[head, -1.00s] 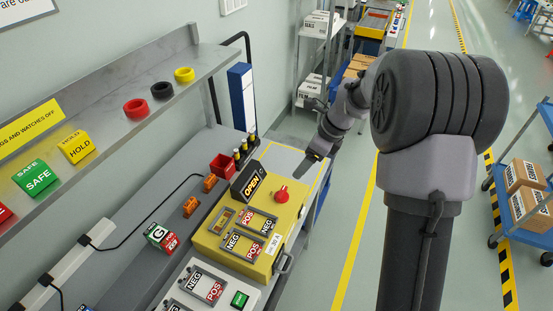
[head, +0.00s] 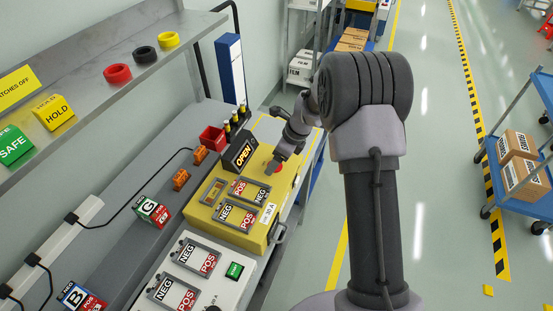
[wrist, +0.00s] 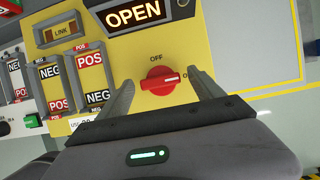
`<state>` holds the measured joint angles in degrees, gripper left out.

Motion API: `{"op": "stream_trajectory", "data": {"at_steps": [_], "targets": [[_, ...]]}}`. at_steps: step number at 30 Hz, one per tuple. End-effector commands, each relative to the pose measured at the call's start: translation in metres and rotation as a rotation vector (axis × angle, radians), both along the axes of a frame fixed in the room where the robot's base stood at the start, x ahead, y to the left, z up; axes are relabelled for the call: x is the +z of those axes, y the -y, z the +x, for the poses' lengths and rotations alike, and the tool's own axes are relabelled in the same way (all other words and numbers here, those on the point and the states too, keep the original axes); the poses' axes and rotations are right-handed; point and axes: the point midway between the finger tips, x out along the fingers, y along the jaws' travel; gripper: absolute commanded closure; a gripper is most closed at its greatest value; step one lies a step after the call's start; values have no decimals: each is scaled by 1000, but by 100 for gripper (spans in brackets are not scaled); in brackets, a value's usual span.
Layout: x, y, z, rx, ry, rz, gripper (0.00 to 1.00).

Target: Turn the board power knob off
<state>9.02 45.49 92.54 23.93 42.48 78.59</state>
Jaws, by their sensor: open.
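The red power knob (wrist: 160,80) sits on the yellow board (wrist: 215,60) in the wrist view. Its grip bar lies about level, with a pale mark on the right side. An "OFF" label is above it, and another label starting with "O" on its right is partly hidden by a finger. My gripper (wrist: 161,84) is open, with one finger on each side of the knob and a gap to both. In the head view my gripper (head: 272,165) is over the board, partly covering the knob (head: 279,169).
The display (head: 239,154) on the board reads "OPEN". Battery slots marked NEG and POS (head: 236,215) lie near the knob. A white board (head: 205,285) stands in front, a red bin (head: 212,139) behind. A shelf (head: 115,50) overhangs the left side.

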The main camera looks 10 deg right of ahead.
Motion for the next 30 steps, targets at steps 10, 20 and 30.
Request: {"op": "stream_trajectory", "data": {"at_steps": [10, 20, 30], "targets": [[0, 0, 0, 0, 0, 0, 86], [1, 1, 0, 59, -1, 0, 86], [3, 1, 2, 323, -2, 0, 86]]}}
